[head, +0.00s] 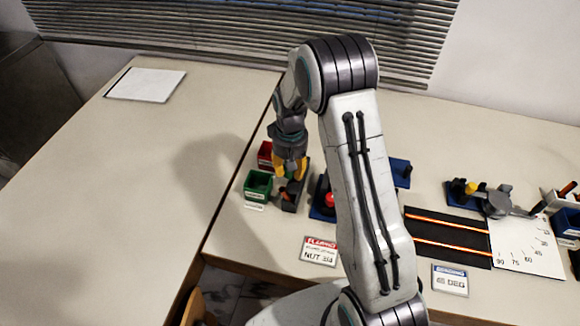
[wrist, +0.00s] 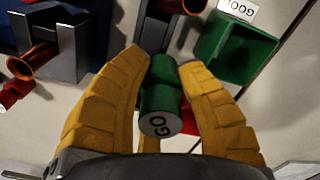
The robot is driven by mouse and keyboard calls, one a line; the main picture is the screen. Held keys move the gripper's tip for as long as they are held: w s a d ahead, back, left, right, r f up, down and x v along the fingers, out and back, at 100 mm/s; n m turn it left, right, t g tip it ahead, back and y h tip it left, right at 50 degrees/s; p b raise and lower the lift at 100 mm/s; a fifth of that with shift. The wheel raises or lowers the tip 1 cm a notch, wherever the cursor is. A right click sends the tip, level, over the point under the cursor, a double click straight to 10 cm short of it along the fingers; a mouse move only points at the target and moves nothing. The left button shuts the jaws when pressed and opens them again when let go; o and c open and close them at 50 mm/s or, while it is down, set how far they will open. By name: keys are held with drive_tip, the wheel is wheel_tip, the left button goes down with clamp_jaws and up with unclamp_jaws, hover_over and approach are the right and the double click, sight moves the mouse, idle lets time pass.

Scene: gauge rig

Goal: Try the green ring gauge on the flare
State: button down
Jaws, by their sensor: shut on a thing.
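My gripper (head: 289,170) has its yellow fingers shut around the green gauge (wrist: 161,110), which has a pale end face lettered "GO". In the wrist view the gauge lies between both fingers (wrist: 163,75). A dark grey holder (head: 290,198) stands just below my gripper in the head view. Orange copper tube ends show in the wrist view: one with a flared mouth (wrist: 22,68) at the left beside a grey metal block (wrist: 68,48), another (wrist: 192,6) at the top edge. Whether the gauge touches a tube is hidden.
A green bin (head: 257,187) labelled "GOOD" and a red bin (head: 265,154) stand left of the holder. A blue-based fixture with a red part (head: 329,199) is close on the right, partly behind my arm. The table at left is clear apart from white paper (head: 146,84).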

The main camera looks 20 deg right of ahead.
drive_tip(key=shift+r, duration=0.25)
drive_tip(key=shift+r+p, duration=2)
drive_tip(key=shift+r, duration=0.8)
drive_tip(key=shift+s, duration=0.15)
